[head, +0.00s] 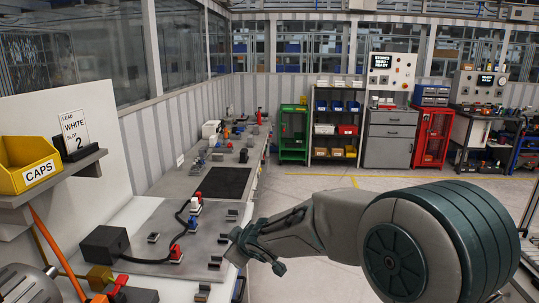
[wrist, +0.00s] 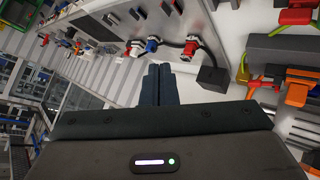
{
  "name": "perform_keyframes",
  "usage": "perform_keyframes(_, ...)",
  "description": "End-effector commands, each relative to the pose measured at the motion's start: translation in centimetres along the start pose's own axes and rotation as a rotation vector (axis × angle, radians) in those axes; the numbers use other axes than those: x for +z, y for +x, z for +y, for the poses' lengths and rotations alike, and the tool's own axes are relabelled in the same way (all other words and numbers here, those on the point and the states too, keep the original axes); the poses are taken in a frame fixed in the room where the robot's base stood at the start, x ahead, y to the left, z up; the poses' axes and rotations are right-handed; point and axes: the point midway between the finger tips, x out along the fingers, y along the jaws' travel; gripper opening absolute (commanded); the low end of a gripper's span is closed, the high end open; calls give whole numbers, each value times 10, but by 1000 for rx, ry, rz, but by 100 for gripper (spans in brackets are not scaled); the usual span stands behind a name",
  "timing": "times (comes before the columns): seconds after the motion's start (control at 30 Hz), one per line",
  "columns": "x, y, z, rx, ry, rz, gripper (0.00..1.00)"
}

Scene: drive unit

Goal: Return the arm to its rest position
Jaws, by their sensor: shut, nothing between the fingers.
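My arm (head: 330,218) reaches in from the right of the head view, bent, over the front edge of the long workbench. My gripper (head: 279,268) hangs at the bench's edge in the head view, apart from the parts on the plate. In the wrist view the two dark fingers of my gripper (wrist: 159,82) lie side by side, shut, with nothing between them. The wrist view looks over the bench at a slant.
A yellow CAPS bin (head: 27,163) sits on a shelf at left. Open floor (head: 340,188) lies beyond my arm. Shelves and a red cabinet (head: 432,137) stand behind.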

Motion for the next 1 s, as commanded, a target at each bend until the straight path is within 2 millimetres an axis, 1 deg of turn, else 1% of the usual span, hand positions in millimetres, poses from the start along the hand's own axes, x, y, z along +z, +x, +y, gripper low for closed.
perform_keyframes(0.03, 15, -22, 14, 49, 38, -59, 0)
perform_keyframes(0.07, 25, -33, 20, 73, 65, -96, 0)
perform_keyframes(0.1, 38, -48, 27, 103, 103, -144, 0)
perform_keyframes(0.17, 59, -73, 36, 145, 164, -213, 0)
perform_keyframes(0.2, 72, -90, 39, 169, 206, -256, 0)
perform_keyframes(0.27, 91, -116, 42, 200, 275, -318, 0)
perform_keyframes(0.3, 104, -133, 42, 217, 325, -357, 0)
perform_keyframes(0.37, 122, -158, 38, 237, 402, -412, 0)
perform_keyframes(0.4, 134, -175, 35, 247, 455, -445, 0)
perform_keyframes(0.47, 151, -199, 26, 253, 536, -491, 0)
perform_keyframes(0.5, 161, -214, 18, 253, 591, -519, 0)
perform_keyframes(0.6, 183, -248, -4, 238, 727, -575, 0)
perform_keyframes(0.7, 198, -272, -28, 206, 842, -612, 0)
perform_keyframes(0.8, 207, -288, -48, 171, 923, -633, 0)
perform_keyframes(0.9, 210, -296, -60, 146, 972, -643, 0)
perform_keyframes(1.0, 212, -299, -66, 134, 989, -648, 0)
